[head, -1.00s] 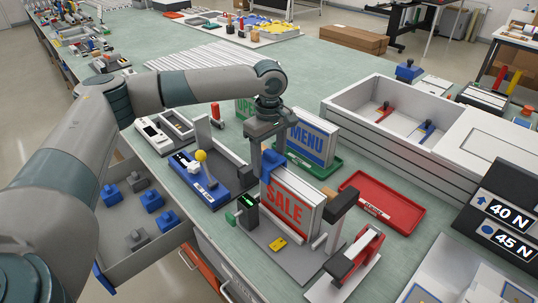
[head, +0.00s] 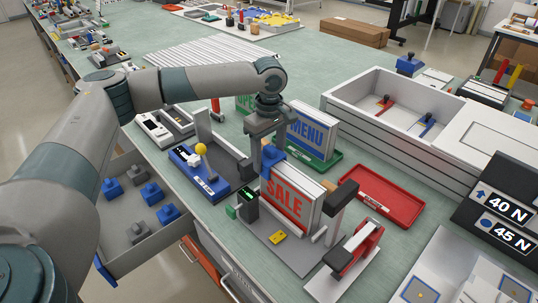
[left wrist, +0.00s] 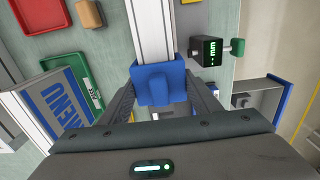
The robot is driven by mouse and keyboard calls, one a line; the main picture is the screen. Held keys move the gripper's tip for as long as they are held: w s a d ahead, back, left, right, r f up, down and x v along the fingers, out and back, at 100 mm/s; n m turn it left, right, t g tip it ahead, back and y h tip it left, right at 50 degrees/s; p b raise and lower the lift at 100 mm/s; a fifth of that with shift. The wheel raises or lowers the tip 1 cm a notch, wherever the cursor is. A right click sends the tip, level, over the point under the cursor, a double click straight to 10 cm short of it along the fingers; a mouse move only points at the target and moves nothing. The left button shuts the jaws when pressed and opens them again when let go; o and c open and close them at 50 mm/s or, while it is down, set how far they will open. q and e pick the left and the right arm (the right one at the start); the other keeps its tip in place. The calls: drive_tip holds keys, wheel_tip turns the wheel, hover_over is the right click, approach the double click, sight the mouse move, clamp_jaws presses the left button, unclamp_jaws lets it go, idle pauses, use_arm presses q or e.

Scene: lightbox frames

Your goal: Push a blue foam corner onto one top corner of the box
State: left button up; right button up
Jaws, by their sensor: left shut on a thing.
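The box is a white upright panel box marked SALE (head: 285,200), standing in a grey fixture (head: 262,228). My left gripper (head: 268,147) points down over the box's near-left top corner, shut on a blue foam corner (head: 272,155). In the left wrist view the blue foam corner (left wrist: 160,82) sits between my two fingers at the end of the box's white top edge (left wrist: 150,30). It appears to meet that end; whether it is fully seated is hidden. My right gripper is not in view.
An open drawer (head: 125,253) holds several blue and grey pieces. A MENU box (head: 308,140) stands behind in a green tray. A red tray (head: 382,200) is right of the fixture. A red-handled tool (head: 350,255) stands in front. A sign reads 40 N and 45 N (head: 505,222).

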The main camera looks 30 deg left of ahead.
use_arm(q)
drive_tip(key=shift+f+p, duration=0.15)
drive_tip(key=shift+p, duration=0.15)
idle(0.4)
drive_tip(key=o, duration=1.1)
drive_tip(key=shift+r+b, duration=0.35)
drive_tip(key=shift+r, duration=0.55)
wheel_tip(320, 180, up, 16)
drive_tip(key=b, duration=0.3)
drive_tip(key=shift+f, duration=0.25)
